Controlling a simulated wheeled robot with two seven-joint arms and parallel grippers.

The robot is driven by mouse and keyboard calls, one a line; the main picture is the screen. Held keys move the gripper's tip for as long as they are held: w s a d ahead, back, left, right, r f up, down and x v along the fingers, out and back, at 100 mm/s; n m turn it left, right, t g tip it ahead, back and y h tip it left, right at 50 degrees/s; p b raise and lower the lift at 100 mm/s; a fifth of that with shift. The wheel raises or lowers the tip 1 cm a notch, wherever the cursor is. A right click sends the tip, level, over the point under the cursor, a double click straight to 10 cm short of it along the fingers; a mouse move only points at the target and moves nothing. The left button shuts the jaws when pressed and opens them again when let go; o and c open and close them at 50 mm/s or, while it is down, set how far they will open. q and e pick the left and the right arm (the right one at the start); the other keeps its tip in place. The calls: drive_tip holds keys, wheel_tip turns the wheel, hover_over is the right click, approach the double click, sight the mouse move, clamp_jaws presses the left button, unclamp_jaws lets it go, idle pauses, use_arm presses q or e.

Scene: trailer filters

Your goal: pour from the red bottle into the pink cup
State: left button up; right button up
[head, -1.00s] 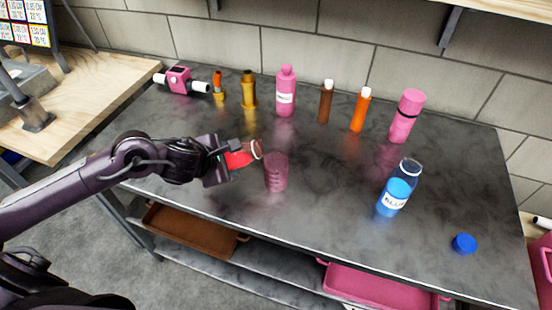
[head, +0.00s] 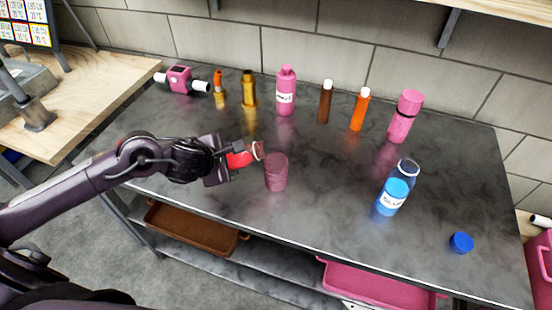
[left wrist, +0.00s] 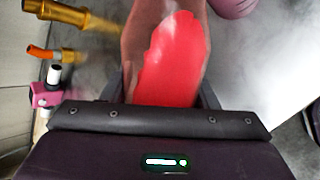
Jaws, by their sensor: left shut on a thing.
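My left gripper (head: 226,157) is shut on the red bottle (head: 240,159), which it holds tilted over on its side above the table. The bottle's open mouth points right toward the pink cup (head: 276,173). The cup stands upright on the table, just right of the mouth. In the left wrist view the red bottle (left wrist: 174,60) lies between the fingers, with red content showing through its clear wall. A piece of the pink cup (left wrist: 232,6) shows at the top edge there. I see no stream between bottle and cup. My right gripper is not in view.
A blue bottle (head: 393,192) and a blue cap (head: 461,242) are at the right. A pink bottle (head: 285,92), brown bottle (head: 325,102), orange bottle (head: 360,110) and pink flask (head: 404,117) stand along the back. Brass fittings (head: 248,90) and a pink device (head: 180,80) are back left.

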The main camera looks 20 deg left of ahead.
use_arm(q)
drive_tip(key=shift+a+r+y+p, duration=0.1)
drive_tip(key=shift+y+p, duration=0.2)
drive_tip(key=shift+p, duration=0.2)
idle(0.3)
drive_tip(key=shift+d+r+m+g+y+p, duration=0.2)
drive_tip(key=shift+r+y+p, duration=0.15)
drive_tip(key=shift+p, duration=0.3)
drive_tip(key=shift+d+r+m+g+y+p, duration=0.1)
drive_tip(key=shift+r+m+g+y+p, duration=0.15)
drive_tip(key=shift+r+p, duration=0.3)
idle(1.2)
drive_tip(key=shift+r+y+p, duration=0.2)
drive_tip(key=shift+y+p, duration=0.1)
drive_tip(key=shift+p, duration=0.4)
idle(1.2)
